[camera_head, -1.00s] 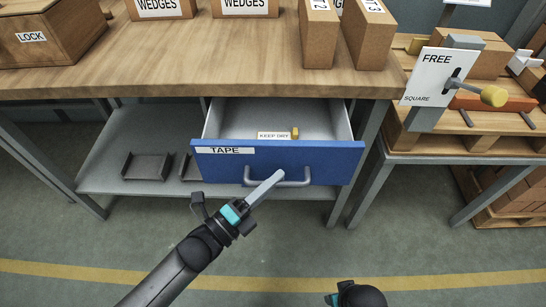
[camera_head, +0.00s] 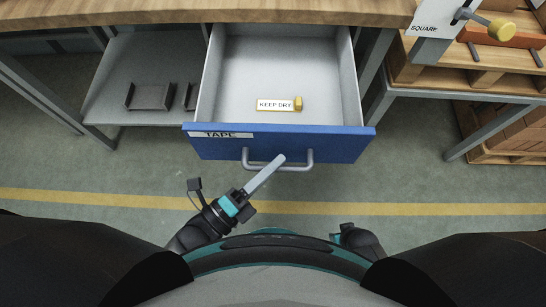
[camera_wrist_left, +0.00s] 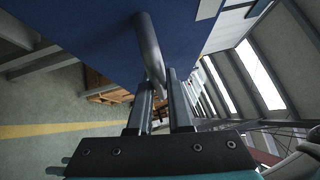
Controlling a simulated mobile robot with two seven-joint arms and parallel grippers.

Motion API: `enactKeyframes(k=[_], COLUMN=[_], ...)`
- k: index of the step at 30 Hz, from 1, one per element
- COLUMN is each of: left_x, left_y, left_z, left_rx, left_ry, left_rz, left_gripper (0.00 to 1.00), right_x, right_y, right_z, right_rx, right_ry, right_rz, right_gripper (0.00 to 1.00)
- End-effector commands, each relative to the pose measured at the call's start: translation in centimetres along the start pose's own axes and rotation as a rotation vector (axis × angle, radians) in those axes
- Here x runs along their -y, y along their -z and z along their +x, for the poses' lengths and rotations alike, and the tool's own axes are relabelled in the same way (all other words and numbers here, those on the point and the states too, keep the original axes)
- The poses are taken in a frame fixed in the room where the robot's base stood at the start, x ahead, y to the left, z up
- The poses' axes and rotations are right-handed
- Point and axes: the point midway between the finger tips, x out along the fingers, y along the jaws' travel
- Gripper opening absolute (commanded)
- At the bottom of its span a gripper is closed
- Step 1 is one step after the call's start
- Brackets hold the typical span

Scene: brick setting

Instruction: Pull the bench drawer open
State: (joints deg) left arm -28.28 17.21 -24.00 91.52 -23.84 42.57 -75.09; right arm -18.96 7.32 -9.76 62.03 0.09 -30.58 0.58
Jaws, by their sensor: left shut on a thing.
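The bench drawer (camera_head: 278,143) has a blue front with a "TAPE" label and a grey inside, and it stands well out from under the wooden bench top (camera_head: 200,11). Its grey bar handle (camera_head: 306,162) runs across the front; the handle also shows in the left wrist view (camera_wrist_left: 150,45). My left gripper (camera_head: 280,160) is at the handle, its fingers shut on the bar. In the left wrist view the fingers (camera_wrist_left: 160,92) lie on either side of the handle. My right gripper (camera_head: 350,236) shows only partly, low in the head view, and its fingers cannot be made out.
Inside the drawer lie a "KEEP DRY" card (camera_head: 276,104) and a small yellow block (camera_head: 298,103). A grey lower shelf (camera_head: 120,95) with dark brackets is at left. A pallet table (camera_head: 470,80) stands at right. The floor before the drawer is clear.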

Motion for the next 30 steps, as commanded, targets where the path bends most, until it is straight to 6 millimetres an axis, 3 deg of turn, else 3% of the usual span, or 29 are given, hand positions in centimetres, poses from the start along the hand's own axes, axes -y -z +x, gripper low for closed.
enactKeyframes(k=[5, 6, 13, 30], left_x=[0.01, 0.01, 0.0, -0.04], left_y=[-0.03, -0.03, -0.03, -0.02], left_z=[0.0, 0.01, 0.02, -0.26], left_rx=[0.0, 0.0, 0.0, 0.0], left_ry=[0.001, 0.001, 0.0, -0.002], left_rz=[0.0, 0.0, 0.0, 0.0], left_gripper=[0.0, 0.2, 0.45, 0.47], right_x=[-0.02, -0.03, -0.03, -0.05], right_y=[0.01, 0.0, -0.01, 0.04], right_z=[0.0, 0.0, 0.0, -0.05], right_rx=[0.0, 0.0, 0.001, 0.0], right_ry=[0.0, 0.0, -0.001, -0.001], right_rz=[0.0, 0.0, 0.0, 0.0], right_gripper=[0.5, 0.5, 0.5, 0.5])
